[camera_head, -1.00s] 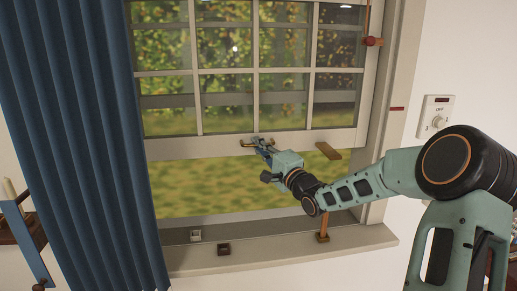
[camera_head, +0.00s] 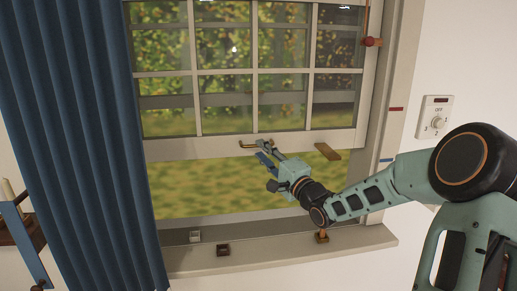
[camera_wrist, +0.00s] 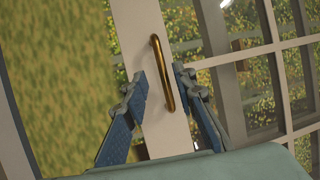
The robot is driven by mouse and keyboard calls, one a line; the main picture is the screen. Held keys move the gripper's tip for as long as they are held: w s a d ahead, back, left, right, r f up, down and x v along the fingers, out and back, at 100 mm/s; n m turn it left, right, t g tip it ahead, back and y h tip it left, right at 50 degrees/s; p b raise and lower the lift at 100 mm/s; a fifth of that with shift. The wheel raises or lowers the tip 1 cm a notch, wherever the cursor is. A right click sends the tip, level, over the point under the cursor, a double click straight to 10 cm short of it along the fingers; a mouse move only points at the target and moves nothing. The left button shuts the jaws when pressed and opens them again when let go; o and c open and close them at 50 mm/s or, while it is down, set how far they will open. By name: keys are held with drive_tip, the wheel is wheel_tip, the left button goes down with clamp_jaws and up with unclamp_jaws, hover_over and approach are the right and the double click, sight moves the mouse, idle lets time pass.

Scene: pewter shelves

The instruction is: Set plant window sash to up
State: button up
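The window sash (camera_head: 215,148) is a pale multi-pane frame, raised, with a wide open gap between its bottom rail and the sill. A brass bar handle (camera_head: 249,145) is on the bottom rail. My gripper (camera_head: 265,151) is just right of and below the handle, its fingers spread. In the wrist view the handle (camera_wrist: 161,72) shows upright in the picture, between and beyond the two blue-padded fingertips. My open gripper (camera_wrist: 161,78) appears clear of the bar there, with nothing held.
A blue curtain (camera_head: 85,130) hangs at the left. A wooden piece (camera_head: 327,151) is at the rail's right end. The sill (camera_head: 280,252) carries two small blocks and a wooden peg (camera_head: 322,236). A dial switch (camera_head: 435,115) is on the right wall.

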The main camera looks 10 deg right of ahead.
drive_tip(key=v, duration=0.9)
drive_tip(key=shift+w+a, duration=0.1)
drive_tip(key=shift+a, duration=0.05)
